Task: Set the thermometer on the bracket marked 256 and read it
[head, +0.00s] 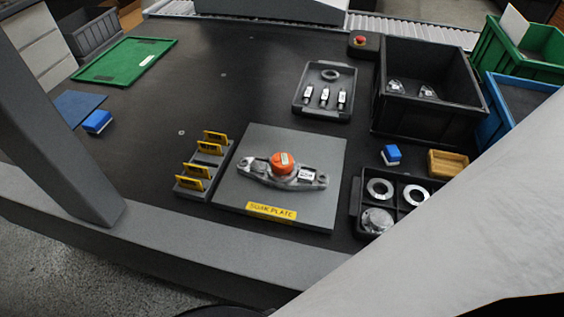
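A grey metal bracket (258,177) lies on the grey soak plate (325,212), which has a yellow label reading "SOAK PLATE" on its front edge. A round orange device (282,163) with a small pale patch on top, which looks like the thermometer, sits on the middle of the bracket. A white tag (306,175) is on the bracket's right arm; its marking is too small to read. The thermometer's reading is not legible. My gripper is not in view. A pale arm link, probably mine, covers the lower right.
A rack of yellow tags (206,162) stands left of the plate. Behind are a small tray (300,105) and a deep black bin (430,118). A divided tray with rings (358,205) is at right. The dark table is clear at left centre.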

